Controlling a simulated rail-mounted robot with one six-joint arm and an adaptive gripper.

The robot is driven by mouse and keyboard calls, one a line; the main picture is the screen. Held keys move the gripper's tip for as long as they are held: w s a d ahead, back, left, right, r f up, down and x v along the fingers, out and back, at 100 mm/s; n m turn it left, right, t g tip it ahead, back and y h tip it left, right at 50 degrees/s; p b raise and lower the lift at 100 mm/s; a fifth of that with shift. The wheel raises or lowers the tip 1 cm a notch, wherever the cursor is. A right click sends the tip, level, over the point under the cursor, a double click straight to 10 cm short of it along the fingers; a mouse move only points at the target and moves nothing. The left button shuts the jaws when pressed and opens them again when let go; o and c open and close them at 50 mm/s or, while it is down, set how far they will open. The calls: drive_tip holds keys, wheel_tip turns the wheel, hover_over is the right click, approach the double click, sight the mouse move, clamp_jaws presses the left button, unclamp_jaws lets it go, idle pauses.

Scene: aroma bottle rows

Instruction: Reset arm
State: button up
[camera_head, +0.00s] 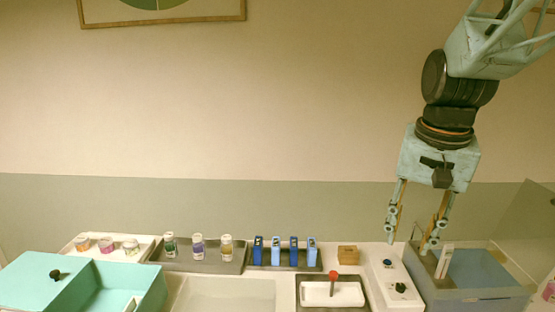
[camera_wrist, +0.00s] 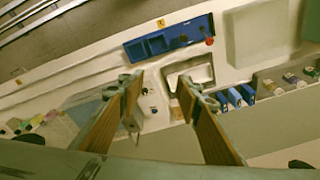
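My gripper (camera_head: 411,240) hangs pointing down at the right of the head view, its two fingers spread apart with nothing visible between them. It is above the bench, near the left side of a grey-blue box (camera_head: 478,280). A small pale upright piece (camera_head: 445,262) stands at that box, close to the right fingertip in the picture; whether they touch I cannot tell. In the wrist view my gripper (camera_wrist: 163,92) also shows open, with the bench surface seen between its fingers.
Left of my gripper are a white switch panel (camera_head: 387,262), a tray with a red-knobbed tool (camera_head: 332,284), several blue upright holders (camera_head: 293,251) and three bottles (camera_head: 198,245). Three small jars (camera_head: 106,245) and a teal box (camera_head: 125,285) are farther left. A transparent panel (camera_head: 525,235) stands at far right.

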drive_tip(key=s+a+r+n+t, duration=0.1)
drive_tip(key=s+a+n, duration=0.2)
drive_tip(key=s, duration=0.9)
drive_tip(key=s+a+r+n+t, duration=0.1)
drive_tip(key=s+a, duration=0.3)
drive_tip(key=s, duration=0.9)
drive_tip(key=shift+s+a+r+n+b, duration=0.15)
drive_tip(key=shift+r+n+b, duration=0.25)
drive_tip(key=shift+r+n, duration=0.4)
drive_tip(key=shift+f, duration=0.1)
